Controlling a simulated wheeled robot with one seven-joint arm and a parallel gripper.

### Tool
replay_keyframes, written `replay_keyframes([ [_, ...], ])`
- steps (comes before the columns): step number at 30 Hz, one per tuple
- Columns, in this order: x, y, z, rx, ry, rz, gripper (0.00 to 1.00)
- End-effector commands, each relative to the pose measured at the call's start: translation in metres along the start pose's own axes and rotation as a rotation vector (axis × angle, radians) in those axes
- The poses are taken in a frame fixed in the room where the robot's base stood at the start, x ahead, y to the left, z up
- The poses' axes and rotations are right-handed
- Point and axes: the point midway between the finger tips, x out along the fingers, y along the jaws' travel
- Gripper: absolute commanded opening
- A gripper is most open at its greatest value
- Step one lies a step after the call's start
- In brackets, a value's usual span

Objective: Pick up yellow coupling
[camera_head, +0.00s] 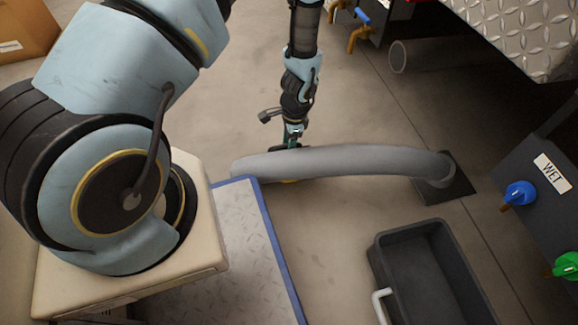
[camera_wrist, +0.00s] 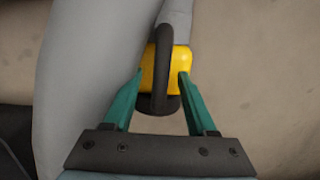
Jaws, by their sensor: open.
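The yellow coupling (camera_wrist: 181,62) shows in the wrist view between my two green fingers, with a black ring or handle (camera_wrist: 162,65) across its front. My gripper (camera_wrist: 161,77) is open, with one fingertip on each side of the coupling, close to its sides; I cannot tell whether they touch it. In the head view my gripper (camera_head: 291,141) reaches down just behind the grey hose (camera_head: 340,160).
The hose runs right to a dark floor plate (camera_head: 460,190). A dark open bin (camera_head: 381,247) stands at the lower right. A dark panel labelled WET (camera_head: 552,172) has a blue knob (camera_head: 520,192) and a green knob (camera_head: 567,264). Metal tread plate hangs at upper right.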

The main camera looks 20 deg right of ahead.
Motion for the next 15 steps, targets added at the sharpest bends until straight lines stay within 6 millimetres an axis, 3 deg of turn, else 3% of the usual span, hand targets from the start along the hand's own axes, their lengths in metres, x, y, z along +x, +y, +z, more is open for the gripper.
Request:
replay_keyframes([
  [6,-0.0005,-0.0004,-0.0002,0.000,0.001,-0.001,0.55],
  [15,-0.0006,-0.0003,-0.0001,0.000,0.000,-0.001,0.21],
])
